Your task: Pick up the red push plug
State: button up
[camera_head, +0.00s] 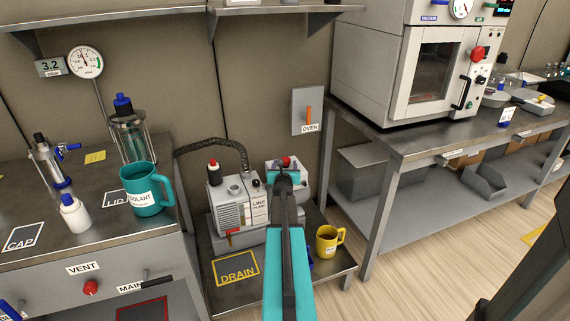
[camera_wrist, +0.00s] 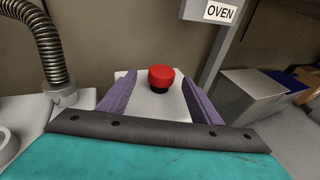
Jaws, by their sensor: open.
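The red push plug (camera_wrist: 161,76) has a round red top on a black base and sits on a light grey block (camera_wrist: 173,104) in the wrist view. My gripper (camera_wrist: 160,92) is open, with one purple finger on each side of the plug in that view. The plug appears between the fingers, and I cannot tell whether they touch it. In the head view the red plug (camera_head: 287,160) shows just beyond the end of my arm, on the right part of the grey pump. My arm hides much of the pump there.
A ribbed hose (camera_wrist: 46,42) rises at the left of the plug. The OVEN switch box (camera_head: 308,111) is on the wall behind. A yellow mug (camera_head: 327,241) stands on the low shelf at right, and a teal COOLANT jug (camera_head: 147,190) stands on the left bench.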

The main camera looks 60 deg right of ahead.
aim_at(285, 163)
jog(key=shift+x, duration=2.4)
jog(key=shift+s+d, duration=0.1)
jog(key=c, duration=1.1)
